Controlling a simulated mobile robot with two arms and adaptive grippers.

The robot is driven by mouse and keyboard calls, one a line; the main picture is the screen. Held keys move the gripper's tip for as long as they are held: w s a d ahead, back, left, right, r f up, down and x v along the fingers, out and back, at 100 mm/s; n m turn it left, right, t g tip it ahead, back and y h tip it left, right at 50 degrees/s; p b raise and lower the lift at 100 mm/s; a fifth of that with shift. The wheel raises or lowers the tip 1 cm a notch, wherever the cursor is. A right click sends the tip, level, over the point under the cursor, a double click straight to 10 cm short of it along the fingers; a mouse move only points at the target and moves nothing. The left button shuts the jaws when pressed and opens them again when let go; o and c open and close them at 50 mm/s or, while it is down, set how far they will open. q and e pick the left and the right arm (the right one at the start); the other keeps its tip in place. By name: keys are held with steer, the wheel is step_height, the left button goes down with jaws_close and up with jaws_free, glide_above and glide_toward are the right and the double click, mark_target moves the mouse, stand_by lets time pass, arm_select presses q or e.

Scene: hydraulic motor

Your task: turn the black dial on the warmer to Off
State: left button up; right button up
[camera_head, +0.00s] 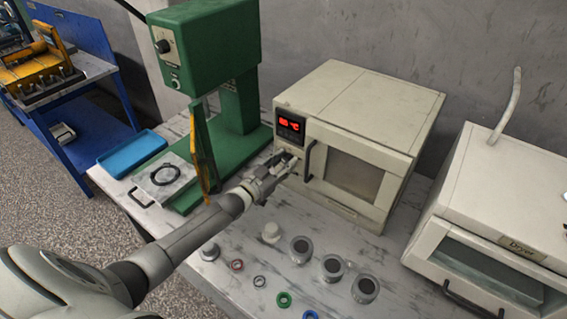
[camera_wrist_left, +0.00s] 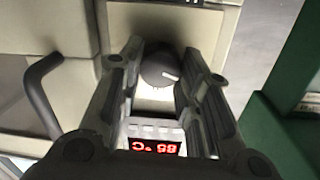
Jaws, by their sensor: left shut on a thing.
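The warmer (camera_head: 365,110) is a cream box with a window door and a red lit display (camera_head: 290,124) that seems to read 85 °C. The display shows upside down in the left wrist view (camera_wrist_left: 155,147). The black dial (camera_wrist_left: 160,68) is on the warmer's front panel, with a short white pointer mark at its edge. My left gripper (camera_head: 287,161) is at the panel below the display, its fingers on either side of the dial and shut on it. In the head view the gripper largely hides the dial. My right gripper is not in view.
The warmer's door handle (camera_head: 309,162) is close beside the gripper. A green press (camera_head: 207,50) stands left, a dryer (camera_head: 500,215) right. Several metal cups and rings, including a green ring (camera_head: 283,299), lie on the table in front. A blue tray (camera_head: 131,151) is at the left.

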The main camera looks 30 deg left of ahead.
arm_select(q)
steer(key=shift+f, duration=0.1)
steer(key=o, duration=1)
steer(key=s, duration=0.4)
steer(key=s+a, duration=0.1)
steer(key=s, duration=0.3)
steer(key=s+a, duration=0.1)
steer(key=s, duration=0.3)
steer(key=shift+a+r, duration=0.15)
steer(key=shift+r, duration=0.15)
